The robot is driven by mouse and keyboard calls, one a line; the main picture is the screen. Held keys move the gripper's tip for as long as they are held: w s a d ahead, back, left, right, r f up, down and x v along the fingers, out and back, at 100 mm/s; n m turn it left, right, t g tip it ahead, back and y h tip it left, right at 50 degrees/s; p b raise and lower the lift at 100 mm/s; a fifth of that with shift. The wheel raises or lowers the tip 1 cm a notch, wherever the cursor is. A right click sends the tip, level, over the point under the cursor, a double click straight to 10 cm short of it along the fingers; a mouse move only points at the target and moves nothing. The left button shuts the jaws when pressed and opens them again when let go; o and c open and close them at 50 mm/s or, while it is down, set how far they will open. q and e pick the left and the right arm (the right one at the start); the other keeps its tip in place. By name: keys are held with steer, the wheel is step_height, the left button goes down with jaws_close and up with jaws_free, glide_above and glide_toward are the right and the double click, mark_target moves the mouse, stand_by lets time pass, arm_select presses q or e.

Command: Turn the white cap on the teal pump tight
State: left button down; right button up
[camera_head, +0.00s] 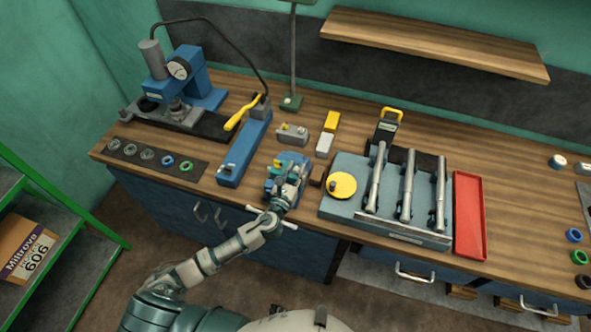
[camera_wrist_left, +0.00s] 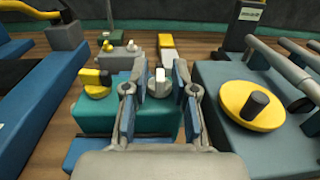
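The teal pump (camera_wrist_left: 105,115) sits on a blue base on the workbench, and in the head view it is partly hidden behind my left arm (camera_head: 272,184). Its white cap (camera_wrist_left: 160,84) stands up on top with a raised grip. A yellow knob with a dark handle (camera_wrist_left: 96,84) is on the pump left of the cap. My left gripper (camera_wrist_left: 160,68) is open, with one finger on each side of the white cap. I see gaps between the cap and both fingers; the exact depth is hard to tell. My right gripper is not in view.
Right of the pump stands a grey-blue fixture (camera_head: 385,226) with a yellow disc (camera_head: 341,186) and several metal cylinders. A blue tool with a yellow lever (camera_head: 243,150) lies to the left. A red tray (camera_head: 469,215) is farther right. Small blocks (camera_head: 332,122) stand behind the pump.

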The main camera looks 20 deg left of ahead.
arm_select(q)
steer(key=shift+a+m+h, duration=0.1)
steer(key=shift+m+h, duration=0.2)
steer(key=m+h, duration=0.1)
steer(key=h, duration=0.1)
steer(key=shift+a+m+g+h, duration=0.15)
steer(key=shift+m+g+h, duration=0.15)
steer(key=shift+h, duration=0.1)
steer(key=shift+w+f+m+g+h, duration=0.1)
steer(key=shift+m+g+h, duration=0.3)
steer(key=shift+m+h, duration=0.45)
steer(key=m+h+b, duration=0.1)
steer(key=g+h+b, duration=0.1)
steer(key=h, duration=0.1)
steer(key=shift+a+f+m+g, duration=0.1)
steer(key=shift+a+m+g, duration=0.05)
steer(key=shift+m+g, duration=0.2)
steer(key=shift+m+g+h+b, duration=0.75)
steer(key=shift+m+h+b, duration=0.15)
steer(key=shift+h+b, duration=0.35)
steer(key=shift+w+r, duration=0.1)
steer(key=shift+r, duration=0.1)
